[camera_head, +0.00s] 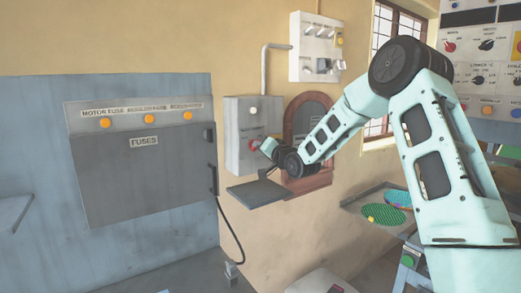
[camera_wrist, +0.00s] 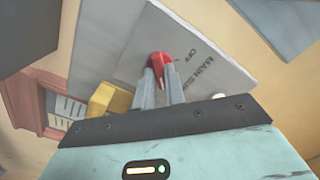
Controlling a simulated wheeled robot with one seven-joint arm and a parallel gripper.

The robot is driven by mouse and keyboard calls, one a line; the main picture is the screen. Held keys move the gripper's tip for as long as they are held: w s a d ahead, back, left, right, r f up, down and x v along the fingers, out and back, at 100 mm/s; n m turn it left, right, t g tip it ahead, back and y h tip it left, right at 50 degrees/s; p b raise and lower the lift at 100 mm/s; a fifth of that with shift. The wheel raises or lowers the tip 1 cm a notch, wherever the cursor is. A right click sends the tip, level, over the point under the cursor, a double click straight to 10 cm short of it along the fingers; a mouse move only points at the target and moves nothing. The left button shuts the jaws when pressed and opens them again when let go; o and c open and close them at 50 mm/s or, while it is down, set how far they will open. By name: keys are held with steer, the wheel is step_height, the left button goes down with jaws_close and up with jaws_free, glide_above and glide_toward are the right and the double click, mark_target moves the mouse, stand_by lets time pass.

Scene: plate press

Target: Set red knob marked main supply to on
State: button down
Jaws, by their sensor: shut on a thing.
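The red knob (camera_wrist: 160,59) is on the grey face of the main supply box (camera_wrist: 190,30), which shows in the wrist view with partly hidden "MAIN SU" lettering and the word "OFF". My gripper (camera_wrist: 160,74) is shut on the red knob, with one finger on each side. In the head view the main supply box (camera_head: 238,112) hangs on the wall, and the red knob (camera_head: 253,144) shows just left of my gripper (camera_head: 259,146). The fingers hide part of the knob, and I cannot tell which mark it points at.
An arched wooden frame (camera_head: 297,108) is on the wall right of the box. A grey shelf (camera_head: 257,193) juts out below it. The fuse cabinet (camera_head: 140,180) stands left, and a white switch box (camera_head: 305,35) hangs above. A yellow object (camera_wrist: 108,97) is left of the fingers.

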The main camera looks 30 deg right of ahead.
stand_by(0.5)
steer(key=c, duration=1.5)
jaws_free()
steer(key=shift+o, duration=0.2)
steer(key=shift+s, duration=0.1)
steer(key=s+b, duration=0.4)
steer(key=s, duration=1.3)
steer(key=shift+s+d, duration=0.15)
steer(key=shift+d, duration=0.2)
